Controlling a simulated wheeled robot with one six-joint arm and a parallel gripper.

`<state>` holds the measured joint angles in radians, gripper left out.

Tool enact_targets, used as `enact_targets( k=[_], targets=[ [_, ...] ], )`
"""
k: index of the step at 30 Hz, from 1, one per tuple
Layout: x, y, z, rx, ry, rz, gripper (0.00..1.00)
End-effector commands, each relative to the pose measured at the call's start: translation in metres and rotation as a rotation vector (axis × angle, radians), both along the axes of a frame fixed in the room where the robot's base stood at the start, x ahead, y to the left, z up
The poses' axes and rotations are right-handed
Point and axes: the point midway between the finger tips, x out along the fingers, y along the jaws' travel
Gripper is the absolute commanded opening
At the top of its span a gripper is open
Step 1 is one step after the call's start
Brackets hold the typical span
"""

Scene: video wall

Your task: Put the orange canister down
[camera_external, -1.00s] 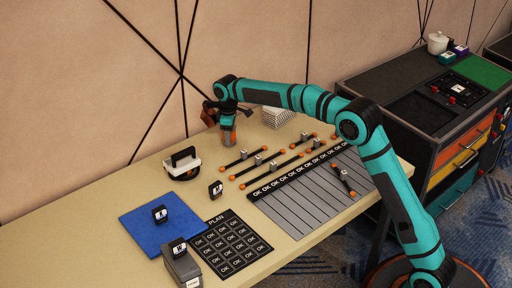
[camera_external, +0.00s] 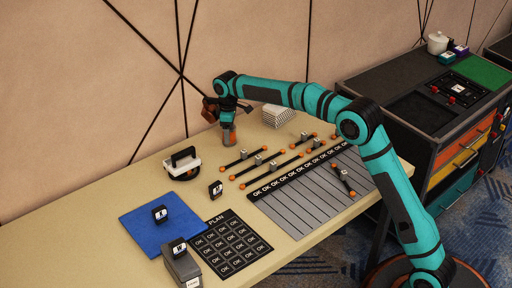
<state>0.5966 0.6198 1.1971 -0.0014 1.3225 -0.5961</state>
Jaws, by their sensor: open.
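The orange canister (camera_external: 228,138) stands upright on the beige table near its back edge, below the end of my arm. It looks orange with a grey front. My gripper (camera_external: 229,121) is open at the top of the canister, pointing down. The fingertips are small and dark here, so I cannot tell whether they touch it.
A white-and-black handled tool (camera_external: 182,163) stands to the left. Several dark bars with orange ends (camera_external: 272,170) lie to the right, near a grey slatted panel (camera_external: 310,195). A blue mat (camera_external: 155,222) and a black PLAN board (camera_external: 231,243) lie in front. A white stack (camera_external: 277,116) is behind.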

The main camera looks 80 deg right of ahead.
Motion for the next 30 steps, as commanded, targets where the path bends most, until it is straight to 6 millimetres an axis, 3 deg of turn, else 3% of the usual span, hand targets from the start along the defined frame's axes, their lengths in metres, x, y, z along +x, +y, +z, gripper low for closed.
enact_targets(
  k=[9,15,21,30],
  targets=[
    [0.0,0.0,0.062,-0.001,-0.001,0.0,0.71],
    [0.0,0.0,0.09,-0.001,-0.001,0.0,0.71],
    [0.0,0.0,0.103,0.0,0.0,0.0,0.71],
    [0.0,0.002,0.106,-0.002,-0.003,0.0,0.71]
  ],
)
